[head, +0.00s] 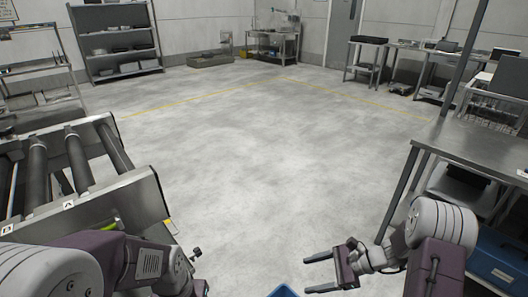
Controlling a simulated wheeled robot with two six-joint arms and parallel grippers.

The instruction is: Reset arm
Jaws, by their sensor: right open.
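My right gripper (308,273) is at the lower right of the head view. Its two dark fingers point left and stand apart, with only bare floor showing between them. It holds nothing. My left arm comes in at the lower left, beside the roller machine, and its gripper does not show in the frame.
A metal roller machine (128,201) stands close on the left. A steel table (480,150) stands close on the right, with a blue box (497,262) below it. A blue edge (284,291) shows at bottom centre. Shelves (120,50) line the back. The middle floor (260,150) is clear.

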